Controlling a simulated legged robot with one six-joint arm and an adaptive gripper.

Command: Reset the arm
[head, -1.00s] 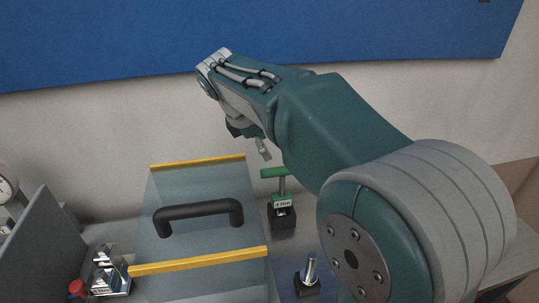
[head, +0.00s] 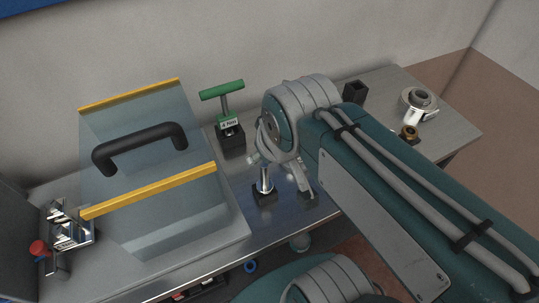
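My arm reaches in from the lower right in the head view, its wrist over the middle of the metal bench (head: 238,226). My gripper (head: 303,182) is mostly hidden below the wrist. Only grey metallic parts show, close to a silver post on a black base (head: 264,190). I cannot tell whether it is open or holds anything.
A clear cover (head: 150,190) with a black handle and yellow edges stands left. A green T-handle tool (head: 222,90) sits in a black holder behind. A black box (head: 355,92) and a ring-shaped metal part (head: 419,99) lie right. A red-knobbed clamp (head: 60,240) is far left.

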